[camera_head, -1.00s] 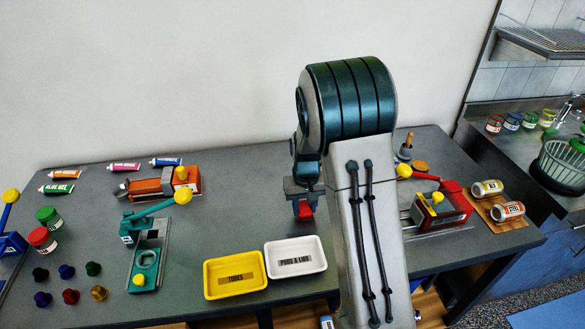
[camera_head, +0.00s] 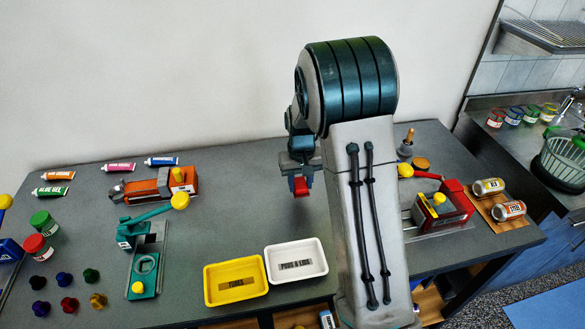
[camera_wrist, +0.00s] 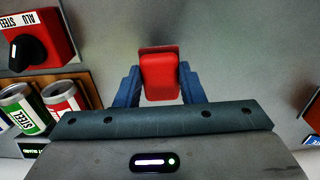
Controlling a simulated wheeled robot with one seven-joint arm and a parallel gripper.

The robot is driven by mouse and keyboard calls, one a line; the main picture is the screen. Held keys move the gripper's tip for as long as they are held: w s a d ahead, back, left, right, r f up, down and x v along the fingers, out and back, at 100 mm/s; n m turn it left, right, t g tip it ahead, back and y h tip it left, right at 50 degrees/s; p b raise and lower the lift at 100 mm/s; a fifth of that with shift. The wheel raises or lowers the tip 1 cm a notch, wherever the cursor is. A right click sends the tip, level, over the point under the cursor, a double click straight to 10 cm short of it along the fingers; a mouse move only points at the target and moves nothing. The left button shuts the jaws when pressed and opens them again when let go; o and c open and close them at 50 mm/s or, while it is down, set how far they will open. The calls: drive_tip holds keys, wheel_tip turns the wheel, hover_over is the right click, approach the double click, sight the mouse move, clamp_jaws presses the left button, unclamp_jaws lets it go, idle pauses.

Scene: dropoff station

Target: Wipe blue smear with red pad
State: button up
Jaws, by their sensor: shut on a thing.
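My gripper (camera_head: 301,172) is shut on a red pad (camera_head: 301,187), which hangs below its jaws at the middle of the grey worktop, behind the trays. In the wrist view, the blue fingers of my gripper (camera_wrist: 159,88) hold the red pad (camera_wrist: 160,72) from both sides. Whether the pad touches the worktop or hangs just above it, I cannot tell. No blue smear shows in either view; part of the worktop is hidden behind my arm.
A white tray (camera_head: 321,259) and a yellow tray (camera_head: 207,283) stand at the worktop's front edge. An orange device (camera_head: 146,189) and a green press (camera_head: 149,230) stand to the left. A red press (camera_head: 451,205) stands right of my arm. Bare worktop lies left of the pad.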

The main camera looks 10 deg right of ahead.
drive_tip(key=shift+r+p, duration=1)
drive_tip(key=shift+r, duration=1)
